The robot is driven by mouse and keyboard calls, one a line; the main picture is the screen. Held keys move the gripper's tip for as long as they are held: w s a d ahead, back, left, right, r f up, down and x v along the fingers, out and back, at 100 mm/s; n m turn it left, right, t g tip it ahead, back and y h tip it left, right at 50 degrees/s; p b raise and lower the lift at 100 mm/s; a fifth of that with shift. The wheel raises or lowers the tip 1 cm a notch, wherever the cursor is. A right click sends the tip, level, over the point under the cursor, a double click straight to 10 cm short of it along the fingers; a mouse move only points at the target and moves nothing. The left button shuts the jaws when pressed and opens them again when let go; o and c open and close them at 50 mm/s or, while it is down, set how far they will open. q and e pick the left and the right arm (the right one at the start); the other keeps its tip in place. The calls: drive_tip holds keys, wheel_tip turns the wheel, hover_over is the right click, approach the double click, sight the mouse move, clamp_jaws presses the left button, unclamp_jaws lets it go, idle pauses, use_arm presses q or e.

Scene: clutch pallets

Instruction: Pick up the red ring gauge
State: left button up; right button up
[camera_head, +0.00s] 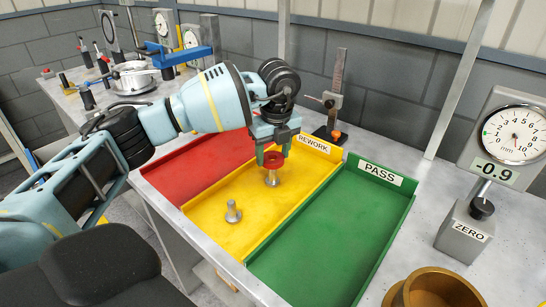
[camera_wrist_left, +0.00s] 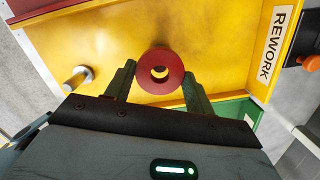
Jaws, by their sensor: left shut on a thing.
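The red ring gauge (camera_head: 274,160) is at the tip of my left gripper (camera_head: 273,150), over the yellow REWORK tray (camera_head: 213,234). In the left wrist view, the ring (camera_wrist_left: 146,84) sits between the two green fingertips (camera_wrist_left: 158,84), its hole facing the camera. The left gripper is shut on it. A silver metal part (camera_head: 272,179) shows directly beneath the ring in the head view; I cannot tell whether the ring is around its top or above it. My right gripper is not in view.
A silver flanged pin (camera_head: 233,212) stands in the yellow tray, also seen in the left wrist view (camera_wrist_left: 78,78). A red tray (camera_head: 190,172) lies left, an empty green PASS tray (camera_head: 335,240) right. A height gauge (camera_head: 334,100), dial gauge (camera_head: 515,135) and brass cup (camera_head: 435,290) stand around.

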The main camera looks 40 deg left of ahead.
use_arm(q)
drive_tip(key=shift+w+r, duration=0.1)
drive_tip(key=shift+r, duration=0.65)
drive_tip(key=shift+s+r, duration=0.3)
drive_tip(key=s+a+r, duration=0.1)
drive_tip(key=s, duration=1.4)
drive_tip(key=shift+s+a+r, duration=0.15)
drive_tip(key=shift+s+r, duration=0.05)
drive_tip(key=shift+s, duration=0.05)
